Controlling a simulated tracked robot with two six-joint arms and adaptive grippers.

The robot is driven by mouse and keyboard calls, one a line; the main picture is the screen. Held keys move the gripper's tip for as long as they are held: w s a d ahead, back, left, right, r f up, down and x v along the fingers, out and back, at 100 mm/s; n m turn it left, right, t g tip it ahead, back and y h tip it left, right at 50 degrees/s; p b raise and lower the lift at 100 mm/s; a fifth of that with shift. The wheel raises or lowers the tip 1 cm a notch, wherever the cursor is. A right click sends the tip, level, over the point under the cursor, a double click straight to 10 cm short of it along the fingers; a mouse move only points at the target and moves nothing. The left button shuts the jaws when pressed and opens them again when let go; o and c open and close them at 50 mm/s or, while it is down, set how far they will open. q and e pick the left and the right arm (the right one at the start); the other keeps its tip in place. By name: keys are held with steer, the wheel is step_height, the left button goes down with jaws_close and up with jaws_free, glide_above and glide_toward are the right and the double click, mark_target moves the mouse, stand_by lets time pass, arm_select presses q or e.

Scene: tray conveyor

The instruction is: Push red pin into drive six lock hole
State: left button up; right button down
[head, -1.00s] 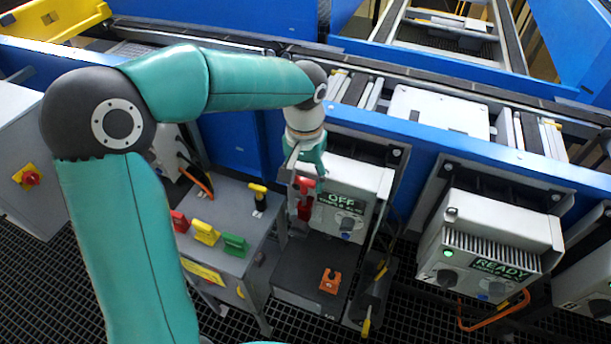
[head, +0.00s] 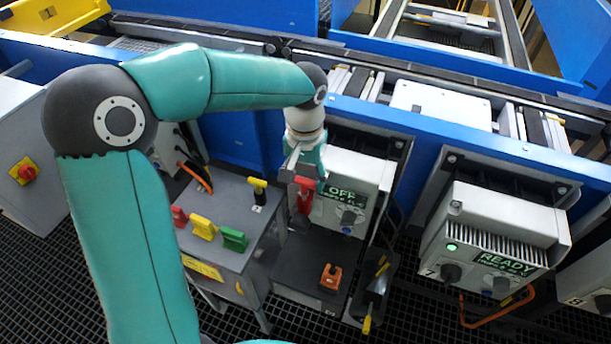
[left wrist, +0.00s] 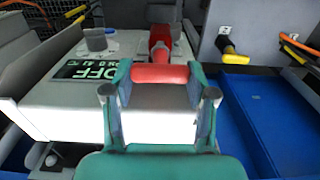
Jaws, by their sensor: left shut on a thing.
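The red pin (head: 304,196) is in my left gripper (head: 307,178), beside the left side of the white drive box (head: 355,168) with the lit OFF display. In the left wrist view my left gripper (left wrist: 159,82) is shut across the pin's red crossbar (left wrist: 160,73). The pin's red body (left wrist: 160,40) extends away beyond the fingers, close to the edge of the box (left wrist: 110,115). The lock hole is not visible, and I cannot tell whether the pin's tip is in it. My right gripper is not in view.
A grey cabinet (head: 205,268) carries red, yellow and green tags and a yellow-handled black pin (head: 258,190). Another drive box (head: 500,225) reads READY at right. The blue conveyor rail (head: 425,140) runs behind.

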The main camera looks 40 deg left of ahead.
arm_select(q)
steer(key=shift+f+b, duration=0.75)
steer(key=shift+f, duration=0.25)
steer(key=o, duration=1.2)
steer(key=shift+o, duration=0.2)
steer(key=shift+r, duration=0.1)
step_height(320, 180, up, 12)
steer(key=shift+f, duration=0.1)
